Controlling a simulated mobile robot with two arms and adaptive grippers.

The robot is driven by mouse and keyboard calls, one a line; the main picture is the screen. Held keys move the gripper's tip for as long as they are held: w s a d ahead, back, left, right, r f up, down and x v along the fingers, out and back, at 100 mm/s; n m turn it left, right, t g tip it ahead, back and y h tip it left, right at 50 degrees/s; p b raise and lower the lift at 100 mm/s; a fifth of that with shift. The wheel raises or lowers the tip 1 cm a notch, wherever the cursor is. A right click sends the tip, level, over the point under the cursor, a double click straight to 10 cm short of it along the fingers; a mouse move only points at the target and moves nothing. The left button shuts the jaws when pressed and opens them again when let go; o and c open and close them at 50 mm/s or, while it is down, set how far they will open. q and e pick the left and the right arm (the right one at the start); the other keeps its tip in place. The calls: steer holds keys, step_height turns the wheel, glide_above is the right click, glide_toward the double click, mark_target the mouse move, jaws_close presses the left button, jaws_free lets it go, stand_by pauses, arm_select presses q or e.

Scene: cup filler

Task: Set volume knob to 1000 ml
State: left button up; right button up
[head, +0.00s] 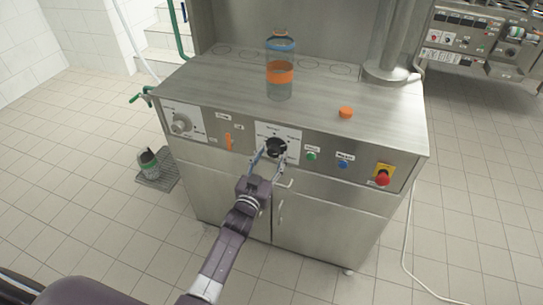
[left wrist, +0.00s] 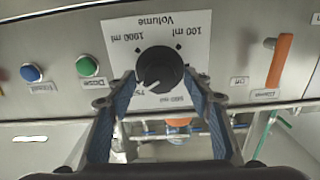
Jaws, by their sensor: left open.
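The black volume knob (head: 276,147) sits on a white label plate on the front panel. In the left wrist view the knob (left wrist: 160,68) appears upside down, under the word "Volume". Its label plate (left wrist: 183,25) reads 1000 ml at upper left and 100 ml at upper right; lower marks are partly hidden. The knob's white pointer line points to the lower left, towards a partly covered mark that seems to start with 7. My left gripper (head: 271,162) is open, with one finger on each side of the knob. I cannot tell whether the fingers touch it. My right gripper is not in view.
The panel also has an orange lever (head: 228,141), a green button (head: 311,156), a blue button (head: 343,164), a red emergency stop (head: 383,178) and a grey knob (head: 181,124). A bottle (head: 279,88) and an orange cap (head: 345,112) are on the steel top.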

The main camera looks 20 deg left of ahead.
arm_select(q)
steer(key=shift+w, duration=0.1)
steer(key=c, duration=1.2)
steer(key=shift+o, duration=0.2)
steer(key=shift+m, duration=0.3)
steer(key=m+b, duration=0.1)
steer(key=m, duration=0.3)
steer(key=shift+f+m, duration=0.1)
steer(key=shift+m, duration=0.2)
steer(key=m+b, duration=0.1)
steer(key=m, duration=0.3)
steer(key=shift+m+b, duration=0.3)
steer(key=shift+b, duration=0.1)
steer(key=m+b, duration=0.1)
steer(key=m, duration=0.4)
steer(key=shift+b, duration=0.35)
